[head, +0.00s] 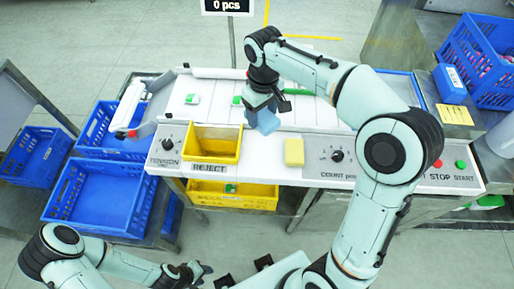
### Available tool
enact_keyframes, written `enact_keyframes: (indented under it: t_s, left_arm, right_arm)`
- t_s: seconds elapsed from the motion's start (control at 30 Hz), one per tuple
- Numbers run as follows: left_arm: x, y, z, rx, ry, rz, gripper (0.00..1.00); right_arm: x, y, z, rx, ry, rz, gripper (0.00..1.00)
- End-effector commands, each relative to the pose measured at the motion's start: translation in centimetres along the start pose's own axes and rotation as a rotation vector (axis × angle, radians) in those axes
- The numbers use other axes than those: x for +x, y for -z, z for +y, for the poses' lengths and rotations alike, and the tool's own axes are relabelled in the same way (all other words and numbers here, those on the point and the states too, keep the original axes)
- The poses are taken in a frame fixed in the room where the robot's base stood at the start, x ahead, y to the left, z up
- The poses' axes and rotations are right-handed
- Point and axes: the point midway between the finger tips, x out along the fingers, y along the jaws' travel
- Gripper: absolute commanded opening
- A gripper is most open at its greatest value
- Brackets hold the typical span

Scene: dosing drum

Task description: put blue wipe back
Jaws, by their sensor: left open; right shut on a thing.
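The blue wipe (267,123) is a light blue piece over the white machine top, right of the yellow reject bin. My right gripper (261,107) reaches down from above and is shut on the wipe. Whether the wipe touches the surface under it I cannot tell. My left gripper (198,272) is low at the front of the view, open and apart from the machine. Its fingertips are small and partly hard to see.
A yellow block (294,152) lies right of the wipe. The yellow reject bin (212,146) is to the left. Green-and-white pieces (192,99) lie on the belt behind. A control panel (337,168) runs along the front edge. Blue crates (97,197) stand left; another crate (462,46) stands right.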

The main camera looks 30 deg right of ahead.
Motion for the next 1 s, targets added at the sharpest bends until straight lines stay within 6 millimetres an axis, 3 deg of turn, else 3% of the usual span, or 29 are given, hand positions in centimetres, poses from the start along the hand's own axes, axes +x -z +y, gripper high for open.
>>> enact_keyframes:
  t_s: [0.03,0.1,0.4,0.63,0.83,1.0]
  left_arm:
    - [0.6,-0.3,-0.3,-0.002,0.002,-0.005,0.43]
    - [1.0,-0.5,-0.5,-0.003,0.003,-0.007,0.43]
    - [2.0,-0.9,-1.1,-0.005,0.005,-0.014,0.43]
    - [2.2,-1.0,-1.1,-0.006,0.005,-0.015,0.43]
    - [2.5,-1.1,-1.3,-0.006,0.006,-0.017,0.43]
    - [2.6,-1.1,-1.3,-0.006,0.006,-0.017,0.43]
  right_arm:
    - [1.9,-0.2,0.0,0.001,0.001,-0.009,0.34]
    - [3.9,-0.2,0.0,0.001,0.001,-0.009,0.34]
    - [10.9,-0.1,0.0,0.001,0.000,-0.005,0.34]
    - [12.9,-0.1,0.0,0.002,0.000,-0.002,0.34]
    - [15.9,-0.1,0.0,0.002,0.000,-0.004,0.34]
    - [16.7,0.0,0.0,0.001,0.000,0.000,0.34]
